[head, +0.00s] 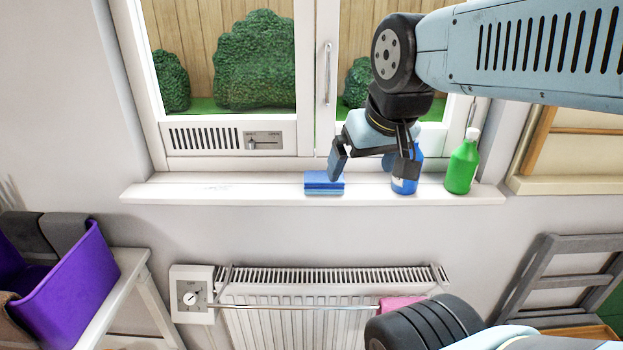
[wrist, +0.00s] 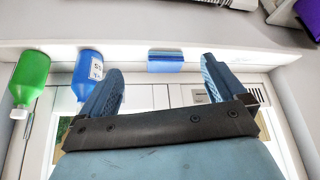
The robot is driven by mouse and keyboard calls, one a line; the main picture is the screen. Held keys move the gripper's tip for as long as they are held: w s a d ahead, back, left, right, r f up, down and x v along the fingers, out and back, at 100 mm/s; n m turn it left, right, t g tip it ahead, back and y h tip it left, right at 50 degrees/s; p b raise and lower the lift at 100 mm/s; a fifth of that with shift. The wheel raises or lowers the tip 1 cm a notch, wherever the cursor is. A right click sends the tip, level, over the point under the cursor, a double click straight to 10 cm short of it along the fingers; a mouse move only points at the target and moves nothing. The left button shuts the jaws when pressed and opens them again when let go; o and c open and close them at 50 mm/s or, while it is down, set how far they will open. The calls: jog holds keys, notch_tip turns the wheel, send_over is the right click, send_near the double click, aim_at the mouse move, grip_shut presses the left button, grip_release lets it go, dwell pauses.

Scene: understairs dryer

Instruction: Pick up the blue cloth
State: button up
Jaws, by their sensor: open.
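The blue cloth (head: 324,183) is a small folded stack on the white window sill, left of the bottles. In the wrist view the cloth (wrist: 165,62) lies beyond the fingertips, between the two fingers' lines. My gripper (head: 368,171) is above the sill, just right of the cloth in the head view, with one finger near the cloth and the other in front of the blue bottle. In the wrist view my gripper (wrist: 160,67) is open, with nothing between its fingers.
A blue bottle (head: 405,182) and a green bottle (head: 462,168) stand on the sill (head: 230,192) right of the cloth. A radiator (head: 330,279) with a pink cloth (head: 400,302) is below. The sill left of the blue cloth is clear. A purple tub (head: 75,285) stands at left.

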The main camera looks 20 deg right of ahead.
jog(key=w+a+f+n+g+h, duration=0.1)
jog(key=w+a+n+g+h, duration=0.25)
jog(key=w+n, duration=0.55)
jog(key=w+a+f+n+g+h, duration=0.1)
jog(key=w+a+n+g+h, duration=0.3)
jog(key=w, duration=0.9)
jog(key=n+y, duration=0.1)
send_near(323, 176)
jog(key=x, duration=0.5)
jog(key=shift+d, duration=0.35)
jog(key=shift+a+x, duration=0.2)
jog(key=shift+x, duration=2.3)
jog(key=shift+f, duration=0.15)
jog(key=c, duration=1.1)
